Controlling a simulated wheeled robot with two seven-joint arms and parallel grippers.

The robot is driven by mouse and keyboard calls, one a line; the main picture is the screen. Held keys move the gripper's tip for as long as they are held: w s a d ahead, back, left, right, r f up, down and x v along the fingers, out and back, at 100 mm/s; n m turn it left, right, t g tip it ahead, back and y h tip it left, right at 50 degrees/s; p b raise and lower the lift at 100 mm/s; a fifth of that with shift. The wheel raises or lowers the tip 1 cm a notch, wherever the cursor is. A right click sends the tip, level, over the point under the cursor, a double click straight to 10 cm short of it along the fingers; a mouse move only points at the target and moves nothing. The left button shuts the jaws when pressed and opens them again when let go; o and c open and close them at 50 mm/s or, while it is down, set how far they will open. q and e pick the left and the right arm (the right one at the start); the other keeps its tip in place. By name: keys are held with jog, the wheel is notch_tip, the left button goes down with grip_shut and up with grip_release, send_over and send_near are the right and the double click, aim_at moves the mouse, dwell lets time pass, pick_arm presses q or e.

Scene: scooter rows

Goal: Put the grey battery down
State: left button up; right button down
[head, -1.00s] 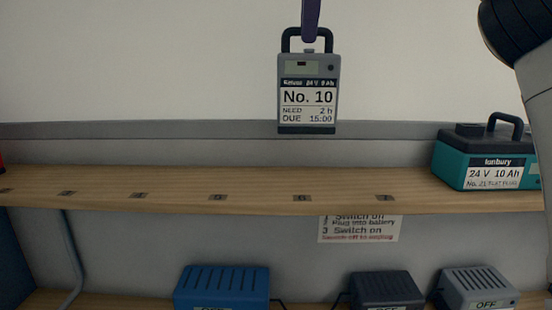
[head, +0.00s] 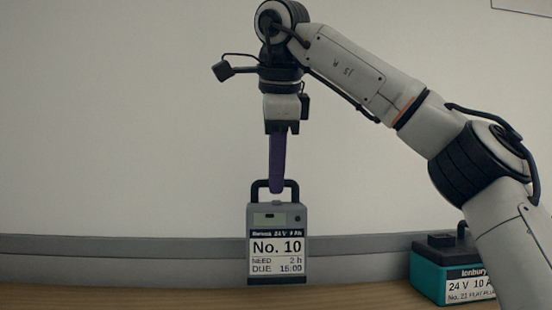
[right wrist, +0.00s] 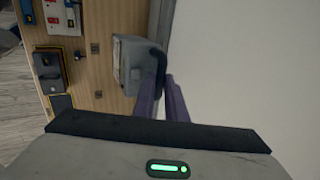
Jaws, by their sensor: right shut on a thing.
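The grey battery (head: 277,243) labelled No. 10 is upright, with its label facing me. Its black loop handle (head: 256,190) is on top. My right gripper (head: 277,188), with purple fingers, comes down from above and is shut on that handle. The battery's lower edge shows just over the back part of the wooden shelf (head: 180,295); I cannot tell whether it touches. In the right wrist view the battery (right wrist: 129,62) shows beyond the purple fingers (right wrist: 163,95), over the wood. My left gripper is not in view.
A teal battery (head: 432,272) with a black top stands on the shelf at the right, partly behind my right arm. A grey strip (head: 120,246) runs along the wall behind the shelf. The shelf left of the grey battery looks clear in the head view.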

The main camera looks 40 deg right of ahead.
aim_at(276, 203)
jog(key=shift+f+b, duration=0.55)
jog(key=shift+f, duration=1.9)
jog(key=c, duration=1.8)
grip_release()
jog(key=shift+f, duration=0.2)
jog(key=shift+s+a, duration=0.1)
jog(key=p+v, duration=0.1)
jog(key=v, duration=1.1)
jog(key=shift+r, duration=0.15)
